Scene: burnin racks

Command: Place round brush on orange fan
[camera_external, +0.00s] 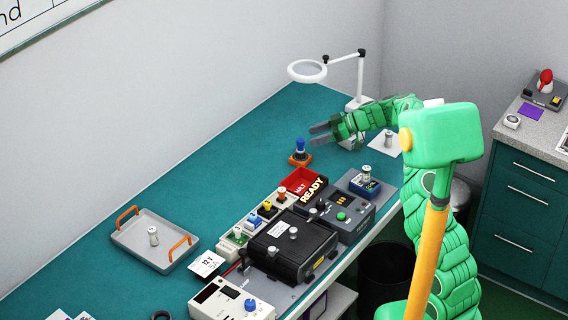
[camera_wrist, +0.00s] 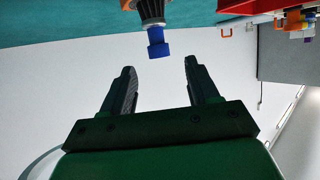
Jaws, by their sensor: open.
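The round brush (camera_external: 300,146), with a blue top and a darker lower part, stands upright on the small orange fan (camera_external: 300,160) near the back of the teal bench. In the wrist view, which looks upside down, the blue end of the brush (camera_wrist: 158,43) and its dark bristly part hang from the top edge. Only a sliver of the orange fan (camera_wrist: 127,5) shows there. My gripper (camera_external: 319,134) is open and empty, just right of the brush top. In the wrist view my gripper (camera_wrist: 159,68) has both fingers apart, with the brush beyond the tips and not touching them.
A red bin (camera_external: 299,181) and black boxes stand in front of the fan. A magnifier lamp (camera_external: 308,71) stands behind my arm. A grey tray (camera_external: 128,242) with orange handles lies at the left. The bench between tray and fan is clear.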

